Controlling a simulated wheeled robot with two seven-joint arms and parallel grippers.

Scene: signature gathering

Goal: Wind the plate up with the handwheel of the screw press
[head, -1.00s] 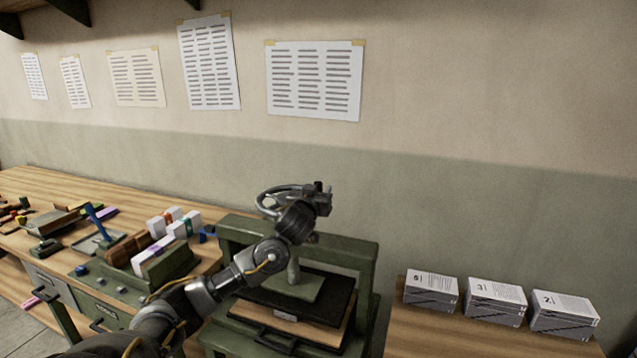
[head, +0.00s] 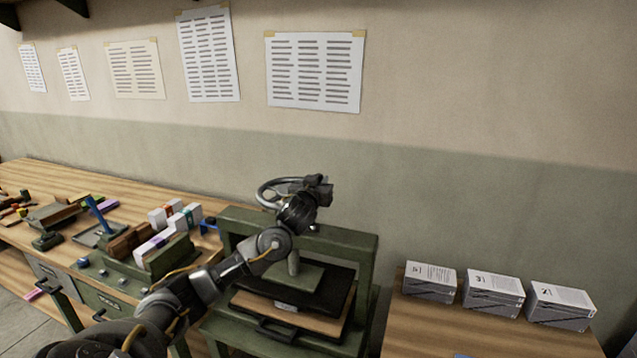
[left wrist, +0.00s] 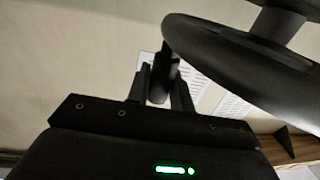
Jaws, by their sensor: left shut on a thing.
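The green screw press (head: 362,275) stands in the middle of the head view. Its grey ring handwheel (head: 268,190) sits above the crossbeam, partly hidden by my left gripper (head: 318,188). In the left wrist view the dark wheel rim (left wrist: 235,52) crosses the upper right. There my left gripper (left wrist: 163,78) has its fingers on either side of a dark upright handle (left wrist: 160,88) at the rim and is shut on it. The green pressing plate (head: 308,279) is below the screw, above a black sheet and a wooden board; my arm covers part of it. My right gripper is not in view.
A wooden table (head: 430,330) with three paper stacks (head: 492,293) is to the right. A wooden bench (head: 60,178) at left holds boxes, a blue-handled tool (head: 98,215) and other small items. The wall with posted sheets is behind the press.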

